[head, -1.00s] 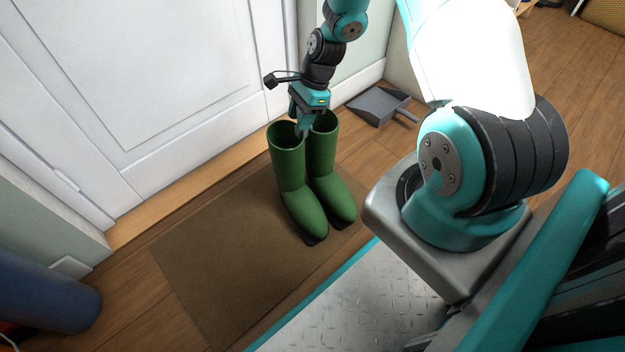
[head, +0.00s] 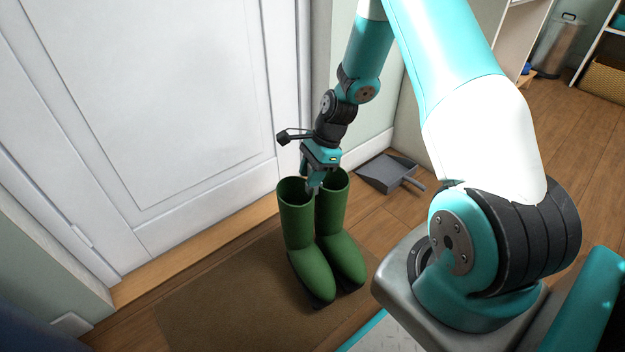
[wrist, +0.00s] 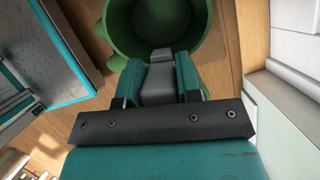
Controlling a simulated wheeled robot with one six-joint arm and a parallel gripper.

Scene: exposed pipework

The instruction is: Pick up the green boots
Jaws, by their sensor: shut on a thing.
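The green boots (head: 320,245) stand upright side by side at the brown doormat, toes toward the lower right. My gripper (head: 314,186) points down at their tops and is shut on the boots' upper rims where the two shafts meet. In the wrist view, my gripper (wrist: 160,75) reaches the near rim of one green boot (wrist: 205,55), whose round opening shows ahead. The exact contact is partly hidden by the fingers. I cannot tell whether the soles are clear of the mat.
The brown doormat (head: 225,290) lies on the wooden floor before a white door (head: 140,120). A grey dustpan (head: 388,172) lies right of the boots by the wall. A bin (head: 556,48) and a wicker basket (head: 605,82) are at the far right.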

